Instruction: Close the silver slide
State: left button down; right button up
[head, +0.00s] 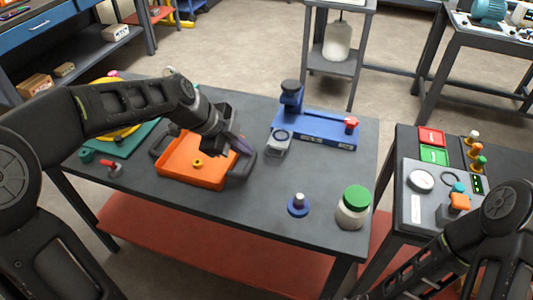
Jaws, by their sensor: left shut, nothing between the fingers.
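The silver slide (278,145) is a small grey plate with a dark ring mark on it. It sticks out at the front left of a blue fixture (318,128), below the fixture's post with a dark round top. My left gripper (243,150) is shut and empty. It is over the right end of an orange tray, to the left of the slide and apart from it. Part of my right arm shows at the lower right, but its gripper is out of view.
The orange tray (185,172) with dark handles holds a small yellow-orange part. A red knob (351,123) is at the fixture's right end. A blue disc with a peg (298,206) and a green-lidded jar (354,207) stand near the front edge. A control panel (432,208) is on the right-hand table.

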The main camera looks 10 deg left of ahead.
pick_arm(q)
jog(key=p+x, duration=0.1)
jog(key=x, duration=0.8)
jog(key=shift+d+f, duration=0.1)
jog(key=w, duration=0.1)
jog(key=w+p, duration=0.1)
jog(key=w, duration=0.2)
jog(key=shift+d+f+p, duration=0.1)
jog(key=shift+f+p, duration=0.25)
jog(key=shift+p, duration=0.05)
pick_arm(e)
notch_tip(320, 180, up, 3)
jog(key=shift+f, duration=0.1)
